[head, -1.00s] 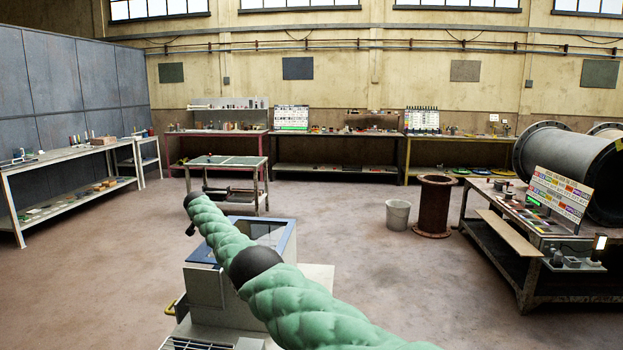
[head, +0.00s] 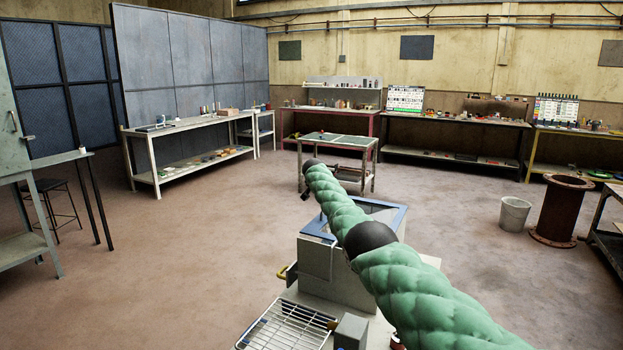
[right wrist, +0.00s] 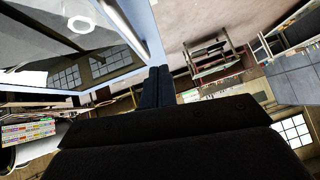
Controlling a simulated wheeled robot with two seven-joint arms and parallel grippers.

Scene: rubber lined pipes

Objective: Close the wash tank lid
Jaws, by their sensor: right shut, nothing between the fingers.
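The wash tank (head: 335,265) is a grey box with a blue rim (head: 390,222) in the lower middle of the head view. My green-sleeved right arm passes over it and hides part of its top. A blue frame edge (right wrist: 145,28) and a shiny grey panel (right wrist: 40,45) show close up in the right wrist view. I cannot tell how far the lid is open. My right gripper (right wrist: 158,80) is shut and empty beside this blue edge. In the head view the dark arm end (head: 307,190) shows, but its fingers are unclear. My left gripper is out of view.
A wire rack (head: 285,328) stands at the tank's front left. A small table (head: 337,142) stands behind the tank. A bucket (head: 515,213) and a rusty pipe section (head: 562,210) stand to the right. The floor left of the tank is clear.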

